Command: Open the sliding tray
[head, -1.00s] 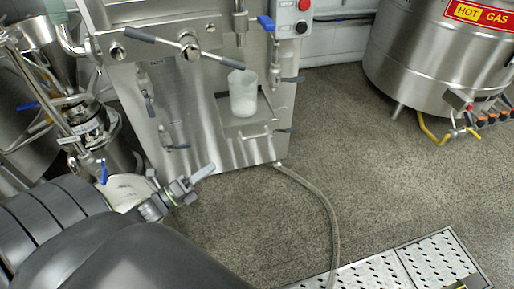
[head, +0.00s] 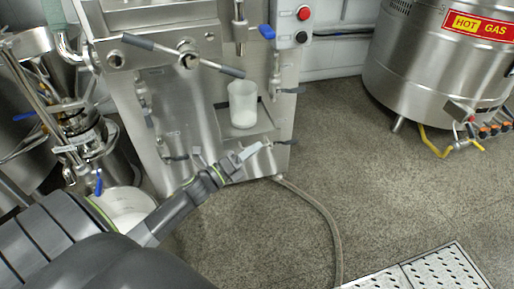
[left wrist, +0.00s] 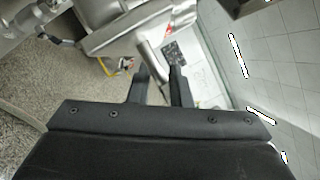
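The sliding tray (head: 262,128) is a small metal shelf low in the front panel of the steel machine. A clear beaker (head: 243,105) with white contents stands upright on it. My left gripper (head: 250,152) is just in front of the tray's lower front edge and hides part of it. The tray's handle cannot be made out clearly behind the gripper. In the left wrist view, the two dark fingers (left wrist: 159,80) stand apart with a gap between them. A metal bar shows beyond the fingers, and contact cannot be told. My right gripper is not in view.
The machine's front panel (head: 180,110) carries valves and a long crossbar handle (head: 188,58) above the tray. A hose (head: 325,215) runs over the floor. A white bucket (head: 125,205) stands at left, and a large steel vessel (head: 430,70) at right.

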